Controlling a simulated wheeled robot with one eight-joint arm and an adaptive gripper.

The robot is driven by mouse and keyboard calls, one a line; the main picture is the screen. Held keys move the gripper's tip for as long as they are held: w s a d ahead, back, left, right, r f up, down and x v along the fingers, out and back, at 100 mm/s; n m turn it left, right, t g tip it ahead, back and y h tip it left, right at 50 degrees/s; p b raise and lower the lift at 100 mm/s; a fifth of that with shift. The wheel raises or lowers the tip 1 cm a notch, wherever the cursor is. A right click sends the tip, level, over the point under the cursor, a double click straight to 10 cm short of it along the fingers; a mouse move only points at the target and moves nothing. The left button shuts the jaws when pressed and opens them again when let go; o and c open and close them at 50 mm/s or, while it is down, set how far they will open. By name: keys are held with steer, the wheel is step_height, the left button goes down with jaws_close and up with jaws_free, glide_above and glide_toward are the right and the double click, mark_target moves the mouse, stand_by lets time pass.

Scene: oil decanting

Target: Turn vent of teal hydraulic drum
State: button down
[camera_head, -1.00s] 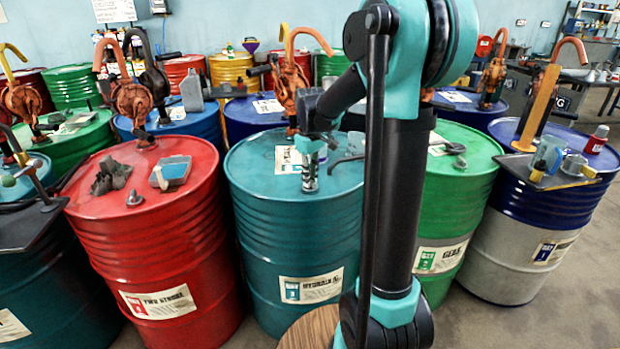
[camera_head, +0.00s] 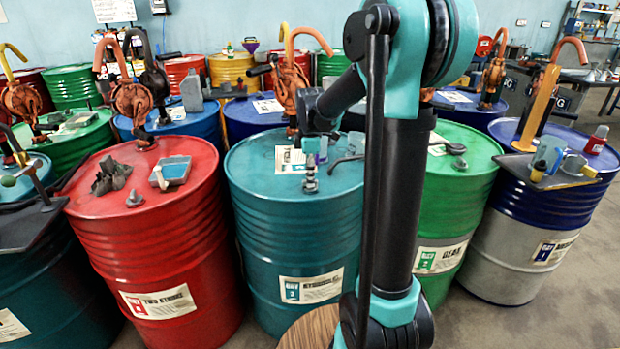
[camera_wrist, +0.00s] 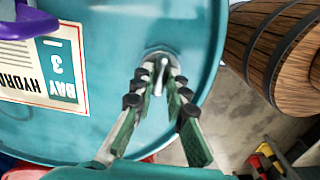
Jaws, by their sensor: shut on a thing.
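The teal hydraulic drum (camera_head: 270,240) stands upright in the middle of the head view, its label on the front. Its top fills most of the wrist view (camera_wrist: 115,30). The vent (camera_wrist: 160,63) is a small grey fitting with a bar, near the drum's rim; it also shows in the head view (camera_head: 310,185). My gripper (camera_wrist: 159,88) points down at the vent, its green-backed fingers with dark pads on either side of the bar, shut on it. In the head view my gripper (camera_head: 312,163) is small and partly hidden by my arm.
A red drum (camera_head: 150,250) stands close on the left and a green drum (camera_head: 450,220) on the right. A paper sheet (camera_wrist: 45,70) and a purple thing (camera_wrist: 30,25) are beside the fingers.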

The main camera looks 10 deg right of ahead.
steer(key=shift+n, duration=0.6)
steer(key=c, duration=1.5)
jaws_free()
steer(key=shift+c, duration=0.2)
step_height(320, 180, up, 12)
steer(key=s+d+f+m+t, duration=0.2)
steer(key=s+f+m, duration=0.7)
steer(key=s+f, duration=0.2)
steer(key=s+d+f+m+t, duration=0.2)
steer(key=s+f+m, duration=0.7)
steer(key=s+f, duration=0.2)
steer(key=shift+s, duration=0.3)
